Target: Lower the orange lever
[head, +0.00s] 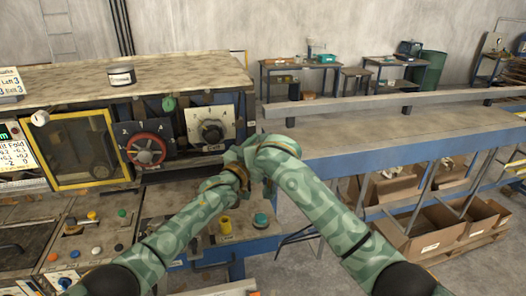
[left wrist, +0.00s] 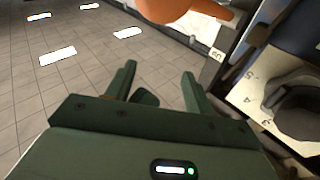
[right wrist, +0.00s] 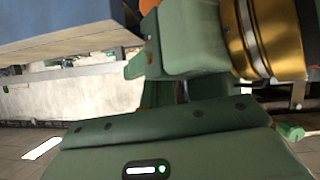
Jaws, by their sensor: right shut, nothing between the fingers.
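An orange part (left wrist: 175,8), which looks like the lever, is cut off by the top edge of the left wrist view. A small orange bit (right wrist: 148,5) shows at the top of the right wrist view. In the head view the lever cannot be made out; my crossing forearms and wrists cover the panel's right end. My left gripper (left wrist: 158,82) is open, its fingers apart below the orange part in the picture, not visibly touching it. My right gripper (right wrist: 162,85) is shut and empty, close to green and gold arm parts that partly hide it.
A red dial (head: 146,149) and a black knob on a cream plate (head: 211,131) sit on the machine front. A yellow button (head: 226,226) and teal button (head: 261,220) are on the lower console. A long blue-edged table (head: 400,130) stands at right.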

